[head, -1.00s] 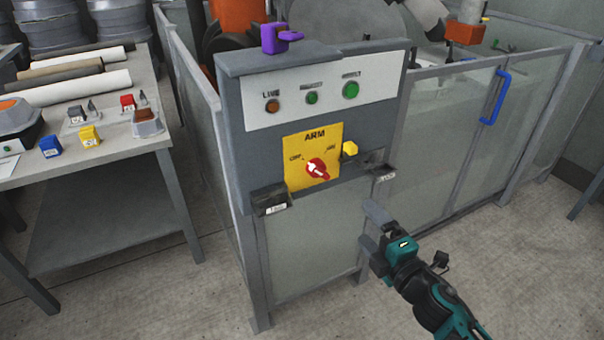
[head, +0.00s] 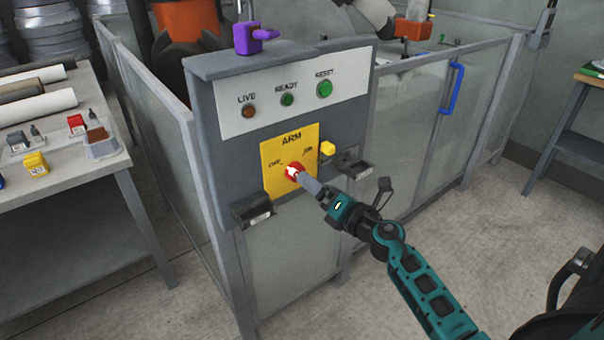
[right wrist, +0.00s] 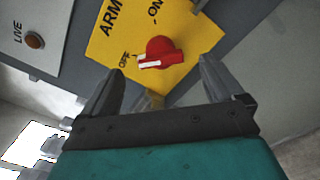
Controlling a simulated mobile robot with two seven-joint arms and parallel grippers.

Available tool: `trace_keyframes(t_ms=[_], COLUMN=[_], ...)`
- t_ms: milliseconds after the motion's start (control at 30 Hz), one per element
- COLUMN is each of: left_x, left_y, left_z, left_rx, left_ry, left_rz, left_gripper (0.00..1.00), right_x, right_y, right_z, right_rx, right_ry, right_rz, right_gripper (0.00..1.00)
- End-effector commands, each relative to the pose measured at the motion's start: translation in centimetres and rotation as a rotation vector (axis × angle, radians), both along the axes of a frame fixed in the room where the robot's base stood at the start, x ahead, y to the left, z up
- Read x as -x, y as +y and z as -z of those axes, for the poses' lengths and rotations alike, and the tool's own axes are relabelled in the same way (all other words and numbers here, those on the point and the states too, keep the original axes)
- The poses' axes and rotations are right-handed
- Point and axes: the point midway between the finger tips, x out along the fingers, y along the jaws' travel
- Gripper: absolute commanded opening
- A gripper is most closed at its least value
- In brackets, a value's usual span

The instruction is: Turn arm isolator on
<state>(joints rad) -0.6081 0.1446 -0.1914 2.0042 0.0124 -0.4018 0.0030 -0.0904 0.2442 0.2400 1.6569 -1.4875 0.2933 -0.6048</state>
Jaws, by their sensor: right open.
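The arm isolator is a red rotary knob (head: 294,172) with a white pointer, on a yellow plate (head: 275,182) marked ARM, OFF and ON. In the right wrist view the red knob (right wrist: 158,53) has its white pointer turned toward the OFF side. My left gripper is not in view.
The grey control panel (head: 205,100) carries LIVE, READY and RESET lights. A yellow block (head: 327,149) sits beside the plate, and dark trays (head: 251,208) jut out below. A purple padlock (head: 252,38) is on top. A workbench (head: 90,175) stands left.

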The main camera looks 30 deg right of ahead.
Motion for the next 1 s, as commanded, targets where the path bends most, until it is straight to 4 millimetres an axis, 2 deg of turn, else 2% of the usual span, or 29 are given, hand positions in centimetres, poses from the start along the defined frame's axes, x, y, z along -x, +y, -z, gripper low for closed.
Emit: trace_keyframes(t_ms=[33, 200, 400, 800, 1000], left_x=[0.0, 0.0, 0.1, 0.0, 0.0], left_y=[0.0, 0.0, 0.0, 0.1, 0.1], left_z=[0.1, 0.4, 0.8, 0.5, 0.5], left_rx=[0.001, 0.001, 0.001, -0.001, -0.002], left_ry=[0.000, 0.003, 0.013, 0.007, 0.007], left_rz=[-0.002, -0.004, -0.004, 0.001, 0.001], left_gripper=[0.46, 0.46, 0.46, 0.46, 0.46], right_x=[-1.1, -3.9, -5.9, -6.5, -6.4], right_y=[0.1, 0.4, 0.5, 0.6, 0.6], right_z=[-0.1, 0.0, 0.1, 0.0, 0.0], right_rx=[-0.003, -0.004, -0.003, -0.003, -0.003], right_ry=[-0.002, -0.001, 0.000, 0.001, 0.001], right_rz=[-0.001, 0.000, 0.000, -0.001, -0.001], right_gripper=[0.94, 0.94, 0.94, 0.94, 0.76])
